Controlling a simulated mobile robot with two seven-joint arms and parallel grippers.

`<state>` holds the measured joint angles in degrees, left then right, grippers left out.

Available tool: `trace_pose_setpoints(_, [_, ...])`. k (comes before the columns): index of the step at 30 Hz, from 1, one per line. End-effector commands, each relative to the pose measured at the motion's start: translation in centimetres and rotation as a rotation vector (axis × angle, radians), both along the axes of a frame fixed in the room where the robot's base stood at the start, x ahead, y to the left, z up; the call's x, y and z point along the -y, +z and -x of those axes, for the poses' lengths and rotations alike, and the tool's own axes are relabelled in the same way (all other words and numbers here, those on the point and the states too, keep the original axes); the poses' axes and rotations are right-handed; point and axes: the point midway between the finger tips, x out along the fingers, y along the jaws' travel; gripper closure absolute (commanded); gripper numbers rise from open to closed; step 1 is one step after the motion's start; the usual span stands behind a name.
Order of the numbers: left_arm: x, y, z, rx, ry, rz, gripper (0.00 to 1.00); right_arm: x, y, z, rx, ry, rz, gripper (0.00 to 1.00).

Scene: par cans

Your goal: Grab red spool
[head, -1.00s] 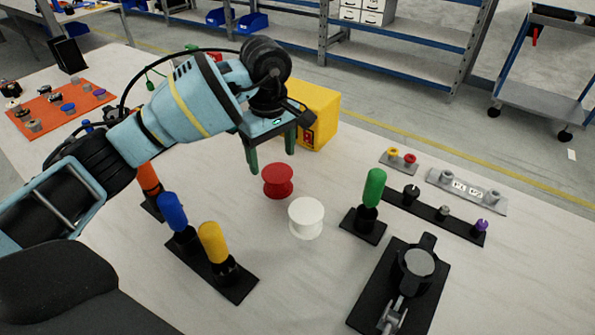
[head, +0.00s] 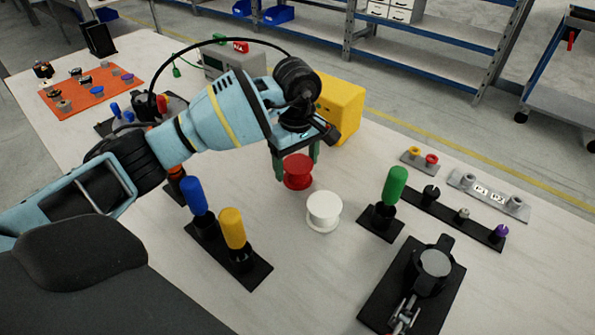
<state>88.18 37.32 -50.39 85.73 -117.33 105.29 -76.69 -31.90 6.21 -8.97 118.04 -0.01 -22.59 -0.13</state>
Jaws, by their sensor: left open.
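The red spool (head: 298,173) stands upright on the light table, behind and left of a white spool (head: 324,212). My left gripper (head: 297,168) points down over the red spool, with its green fingers apart. One finger shows at the spool's left and the other at its right rear. Whether either finger touches the spool cannot be told. My right gripper is not in view.
A yellow box (head: 341,105) stands close behind the gripper. Blue (head: 193,197), yellow (head: 233,229) and green (head: 396,186) handles stand upright in black holders. A black clamp fixture (head: 432,268) is at the front right. The table's front middle is clear.

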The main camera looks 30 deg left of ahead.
Motion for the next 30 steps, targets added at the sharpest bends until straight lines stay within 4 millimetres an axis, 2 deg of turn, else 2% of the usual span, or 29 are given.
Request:
trace_pose_setpoints(1, [0.1, -1.2, 0.1, -0.008, 0.000, 0.001, 0.27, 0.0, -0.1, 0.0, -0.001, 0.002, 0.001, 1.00])
trace_pose_setpoints(4, [0.0, -2.2, 0.1, -0.004, 0.000, 0.001, 0.27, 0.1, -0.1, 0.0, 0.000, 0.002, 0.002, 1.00])
trace_pose_setpoints(11, [0.0, -2.3, 0.0, 0.001, -0.001, 0.001, 0.27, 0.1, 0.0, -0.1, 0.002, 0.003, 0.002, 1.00])
trace_pose_setpoints(20, [0.0, -2.3, 0.0, 0.002, -0.001, 0.002, 0.64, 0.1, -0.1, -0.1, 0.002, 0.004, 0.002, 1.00])
trace_pose_setpoints(27, [0.0, -2.1, -0.1, 0.003, -0.001, 0.002, 0.66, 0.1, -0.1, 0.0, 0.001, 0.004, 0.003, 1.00])
trace_pose_setpoints(30, [0.0, -1.5, -0.1, 0.006, 0.000, 0.002, 0.66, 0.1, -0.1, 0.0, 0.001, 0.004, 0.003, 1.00])
